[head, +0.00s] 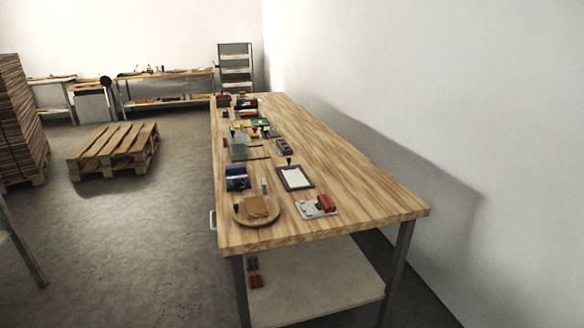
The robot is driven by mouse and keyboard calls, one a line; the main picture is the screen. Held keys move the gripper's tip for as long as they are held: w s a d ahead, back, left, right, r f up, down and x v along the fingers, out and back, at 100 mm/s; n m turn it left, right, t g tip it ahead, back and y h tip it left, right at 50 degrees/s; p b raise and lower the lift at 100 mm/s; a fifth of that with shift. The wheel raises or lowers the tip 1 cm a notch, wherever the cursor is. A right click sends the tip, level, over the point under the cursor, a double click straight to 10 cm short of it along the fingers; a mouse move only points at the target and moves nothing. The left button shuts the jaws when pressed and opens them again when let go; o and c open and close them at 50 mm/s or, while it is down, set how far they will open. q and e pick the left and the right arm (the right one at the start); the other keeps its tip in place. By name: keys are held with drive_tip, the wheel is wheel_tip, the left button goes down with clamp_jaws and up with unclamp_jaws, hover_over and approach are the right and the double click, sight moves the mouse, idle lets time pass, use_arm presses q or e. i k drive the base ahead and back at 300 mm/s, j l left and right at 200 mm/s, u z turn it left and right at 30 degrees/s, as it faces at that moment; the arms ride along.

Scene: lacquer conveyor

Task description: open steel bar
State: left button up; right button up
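A small pale bar-shaped handle (212,220) shows at the left side of the wooden workbench (340,175), near its front corner. It may be the steel bar, but it is too small to be sure. Whether it belongs to a drawer cannot be told, as that side of the bench is mostly hidden. Neither of my grippers is in view.
The bench top holds a round wooden board (257,222), a dark-framed tray (295,178), a red-handled tool (326,203) and a blue device (237,178). A pallet (115,148) lies on the floor at left. A white wall stands right.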

sight(290, 165)
drive_tip(key=i+l, duration=0.1)
drive_tip(key=i, duration=1.2)
